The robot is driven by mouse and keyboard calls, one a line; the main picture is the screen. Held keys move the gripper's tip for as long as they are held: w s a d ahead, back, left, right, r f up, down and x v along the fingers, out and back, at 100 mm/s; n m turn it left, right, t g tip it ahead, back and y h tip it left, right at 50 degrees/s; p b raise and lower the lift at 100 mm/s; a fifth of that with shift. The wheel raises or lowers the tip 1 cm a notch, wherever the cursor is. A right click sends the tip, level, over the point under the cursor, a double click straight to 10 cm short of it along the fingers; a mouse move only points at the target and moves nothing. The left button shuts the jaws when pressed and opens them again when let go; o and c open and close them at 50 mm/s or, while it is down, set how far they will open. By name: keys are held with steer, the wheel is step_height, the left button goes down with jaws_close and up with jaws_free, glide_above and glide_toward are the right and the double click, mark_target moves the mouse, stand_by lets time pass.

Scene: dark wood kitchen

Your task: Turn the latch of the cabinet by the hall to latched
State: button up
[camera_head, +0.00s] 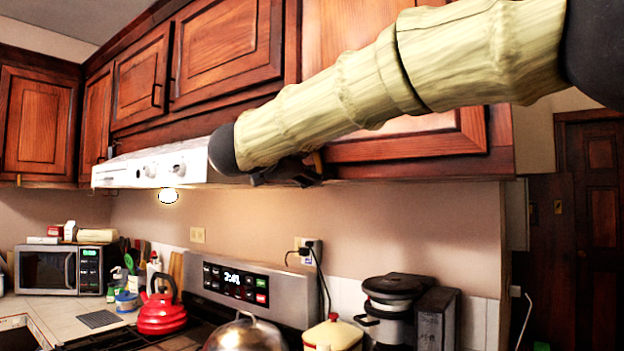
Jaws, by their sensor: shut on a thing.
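The cabinet by the hall (475,130) is the reddish wood upper cabinet at the right, left of the dark hall door. My arm crosses in front of it and hides much of its door. My gripper (306,176) is dark and sits at the lower left corner of this cabinet, partly hidden behind the end of my arm. It is shut on a small brownish piece (318,162) at the cabinet's lower edge, which looks like the latch. The angle of the latch cannot be made out, as the gripper and arm cover most of it.
A white range hood (135,172) is just left of my gripper. Below are a stove panel (240,285), a red kettle (162,312), a metal lid (245,335) and a dark appliance (395,300). A microwave (45,268) stands far left. The wall below the cabinet is mostly clear.

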steer(key=shift+s+d+f+m+b, duration=0.1)
steer(key=shift+d+m+b, duration=0.05)
steer(key=shift+m+b, duration=0.7)
steer(key=shift+s+d+m+b, duration=0.1)
steer(key=shift+m+b, duration=0.6)
steer(key=shift+m, duration=0.15)
steer(key=o, duration=1)
steer(key=v, duration=1.2)
